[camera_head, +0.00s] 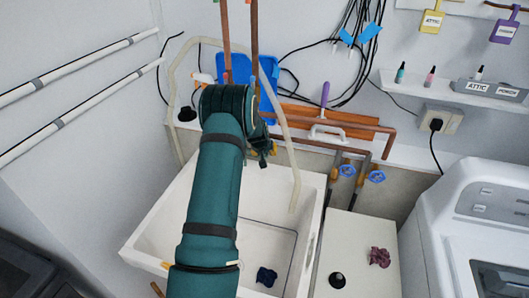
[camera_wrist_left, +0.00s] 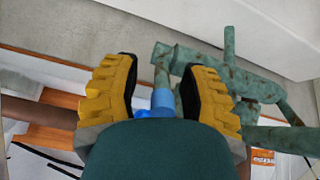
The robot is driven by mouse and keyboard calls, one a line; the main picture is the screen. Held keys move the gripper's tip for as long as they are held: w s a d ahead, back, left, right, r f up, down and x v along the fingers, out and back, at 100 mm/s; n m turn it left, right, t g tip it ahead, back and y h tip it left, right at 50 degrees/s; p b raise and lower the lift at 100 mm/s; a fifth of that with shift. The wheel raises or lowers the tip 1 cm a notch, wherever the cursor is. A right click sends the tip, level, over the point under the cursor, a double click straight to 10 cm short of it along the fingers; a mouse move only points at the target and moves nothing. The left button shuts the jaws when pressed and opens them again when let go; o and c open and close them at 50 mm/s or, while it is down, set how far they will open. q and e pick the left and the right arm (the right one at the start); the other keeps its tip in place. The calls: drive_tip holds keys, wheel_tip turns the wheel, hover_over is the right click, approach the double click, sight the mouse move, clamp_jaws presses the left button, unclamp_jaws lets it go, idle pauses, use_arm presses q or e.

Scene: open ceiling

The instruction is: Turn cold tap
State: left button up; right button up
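A green, corroded-looking tap (camera_wrist_left: 240,85) with branching pipes shows in the left wrist view. A small blue piece (camera_wrist_left: 163,100) on it lies between my fingers; it looks like the cold tap's handle, but I see only part of it. My left gripper (camera_wrist_left: 162,68) has its yellow fingers apart, one on each side of the blue piece, with a visible gap on the left. In the head view my teal left arm reaches over the sink (camera_head: 155,235) to the back wall, and its wrist hides the fingers and most of the tap. My right gripper is not in view.
Two blue valve wheels (camera_head: 347,170) (camera_head: 376,176) sit on pipes right of the sink. Copper pipes (camera_head: 340,145), a beige hose (camera_head: 290,165) and a purple-handled tool (camera_head: 325,95) are near the wall. A white washing machine (camera_head: 455,200) stands at right.

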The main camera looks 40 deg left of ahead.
use_arm(q)
drive_tip(key=shift+s, duration=0.1)
drive_tip(key=v, duration=1.2)
idle(0.4)
